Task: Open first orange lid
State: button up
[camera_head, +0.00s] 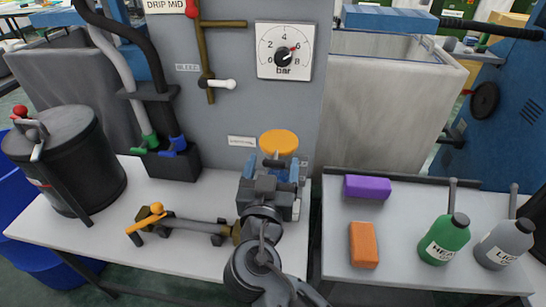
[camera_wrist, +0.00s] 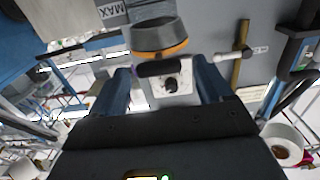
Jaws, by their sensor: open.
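The orange lid (camera_head: 278,142) is a round disc standing just behind my gripper (camera_head: 272,168) in the head view. A dark bar (camera_head: 274,162) sits in front of it. In the wrist view, a grey round part with an orange rim (camera_wrist: 161,52) lies ahead of my gripper (camera_wrist: 165,85). A dark bar (camera_wrist: 165,69) crosses in front of the rim, between the two blue fingers in the picture. The fingers are apart and my gripper is open. I cannot tell whether either finger touches the bar. My arm hides what is below the lid.
A pressure gauge (camera_head: 284,51) and a brass pipe with a white handle (camera_head: 222,84) are on the grey panel behind. A black pot (camera_head: 75,165) stands left. A pipe with an orange lever (camera_head: 147,218) lies left of my arm. The right table holds blocks and bottles.

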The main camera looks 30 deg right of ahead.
jog(key=shift+x, duration=1)
